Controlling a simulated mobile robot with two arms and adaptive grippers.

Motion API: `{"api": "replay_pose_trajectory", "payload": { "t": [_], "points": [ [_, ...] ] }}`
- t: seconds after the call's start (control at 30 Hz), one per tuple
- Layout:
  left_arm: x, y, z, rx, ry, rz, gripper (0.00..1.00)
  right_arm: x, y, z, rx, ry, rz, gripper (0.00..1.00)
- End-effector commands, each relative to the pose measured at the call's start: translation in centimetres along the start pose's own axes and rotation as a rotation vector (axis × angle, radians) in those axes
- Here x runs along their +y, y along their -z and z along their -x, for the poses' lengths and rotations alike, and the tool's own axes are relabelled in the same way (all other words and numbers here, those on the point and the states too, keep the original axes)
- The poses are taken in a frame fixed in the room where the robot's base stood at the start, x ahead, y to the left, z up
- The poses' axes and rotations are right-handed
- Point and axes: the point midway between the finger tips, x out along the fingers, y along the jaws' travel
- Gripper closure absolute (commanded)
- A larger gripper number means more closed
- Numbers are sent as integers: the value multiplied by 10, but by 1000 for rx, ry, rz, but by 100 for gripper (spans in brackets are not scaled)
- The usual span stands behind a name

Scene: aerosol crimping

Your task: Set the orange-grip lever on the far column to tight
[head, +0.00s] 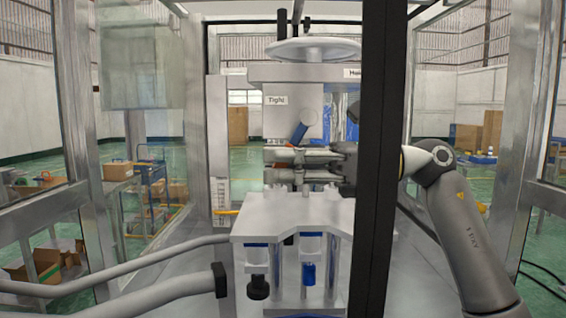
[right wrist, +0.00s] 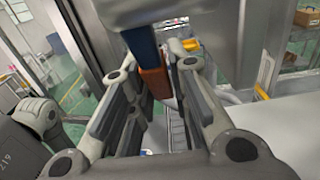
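The orange grip (right wrist: 153,80) on a blue lever bar (right wrist: 141,45) sits between the fingers of my right gripper (right wrist: 158,88) in the right wrist view. A gap shows between the fingers, which look open around the grip; contact is unclear. In the head view my right gripper (head: 290,155) reaches in from the right, partly behind a black post. A tilted blue piece (head: 302,132) shows just above its fingers, below the "Tight" label (head: 276,100) on the far column (head: 295,108). Another label is partly hidden by the post. My left gripper is out of view.
The black post (head: 377,160) stands in front of my right forearm. A grey machine table (head: 290,212) with blue-banded cylinders under it lies below the gripper. A handwheel (head: 313,50) tops the column. Grey tubes (head: 130,300) cross the lower left.

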Motion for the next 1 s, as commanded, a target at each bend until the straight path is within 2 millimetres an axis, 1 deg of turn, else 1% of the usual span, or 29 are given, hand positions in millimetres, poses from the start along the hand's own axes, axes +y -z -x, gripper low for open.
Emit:
{"api": "replay_pose_trajectory", "payload": {
  "t": [0.03,0.1,0.37,0.43,0.57,0.67,0.8,1.0],
  "points": [
    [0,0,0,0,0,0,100,0,0,0,0,0,0,93],
    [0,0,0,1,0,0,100,0,0,0,0,0,0,100],
    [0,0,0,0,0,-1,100,0,0,0,-1,1,0,100],
    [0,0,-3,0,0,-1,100,0,1,-1,-11,0,0,100],
    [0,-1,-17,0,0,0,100,0,2,-5,-76,0,1,100],
    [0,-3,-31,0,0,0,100,0,0,-10,-159,-1,2,100],
    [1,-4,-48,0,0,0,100,0,-6,-17,-286,-2,1,100],
    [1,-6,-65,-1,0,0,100,0,-18,-25,-443,-2,0,100]
  ]
}}
